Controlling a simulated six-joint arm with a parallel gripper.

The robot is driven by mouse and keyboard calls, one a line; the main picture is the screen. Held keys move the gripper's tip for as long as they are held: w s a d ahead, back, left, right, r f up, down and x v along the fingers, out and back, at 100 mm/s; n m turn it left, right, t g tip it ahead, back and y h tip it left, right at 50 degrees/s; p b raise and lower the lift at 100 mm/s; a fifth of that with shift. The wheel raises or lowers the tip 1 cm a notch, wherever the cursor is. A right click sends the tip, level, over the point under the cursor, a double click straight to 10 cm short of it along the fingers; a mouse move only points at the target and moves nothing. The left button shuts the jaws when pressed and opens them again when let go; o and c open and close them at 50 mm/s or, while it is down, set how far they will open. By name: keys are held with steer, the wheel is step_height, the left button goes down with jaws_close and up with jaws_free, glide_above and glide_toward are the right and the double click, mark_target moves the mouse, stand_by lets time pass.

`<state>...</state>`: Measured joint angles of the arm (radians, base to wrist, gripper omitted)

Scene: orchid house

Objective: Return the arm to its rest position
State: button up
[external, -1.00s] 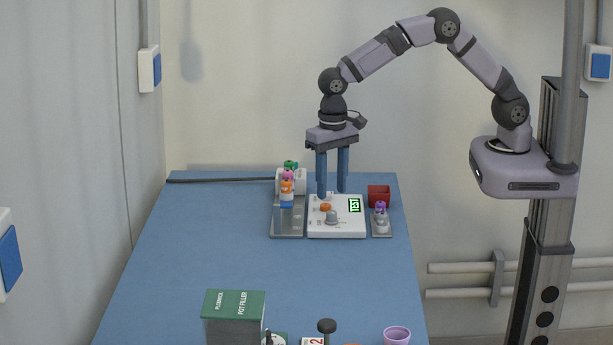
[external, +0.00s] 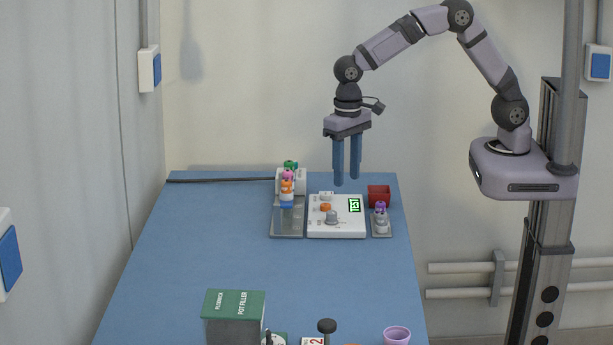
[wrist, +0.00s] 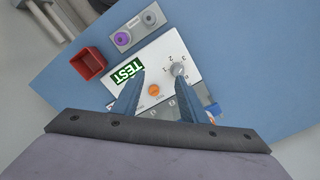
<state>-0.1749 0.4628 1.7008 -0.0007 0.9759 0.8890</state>
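My arm reaches over the far end of the blue table (external: 200,260) from its column mount at the right. My gripper (external: 346,181) points down above the back of the white control box (external: 350,228), clear of it. Its two blue fingers are apart with nothing between them. In the wrist view, my gripper (wrist: 160,69) is above the box, which has an orange button (wrist: 154,90), a grey knob (wrist: 179,69) and a green display (wrist: 127,73) reading TEST.
A red open bin (external: 379,194) and a small grey tray with a purple-topped piece (external: 380,208) stand right of the box. A rack with several coloured pieces (external: 288,187) stands left. A green-topped carton (external: 234,305) and a purple cup (external: 397,335) are in front. The middle table is clear.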

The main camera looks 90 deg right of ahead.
steer(key=s+d+n, duration=0.3)
steer(key=s+n, duration=0.1)
steer(key=s, duration=0.6)
steer(key=s+d+f+n, duration=0.1)
steer(key=s+d+n, duration=0.3)
steer(key=s, duration=0.7)
steer(key=shift+d+f, duration=0.3)
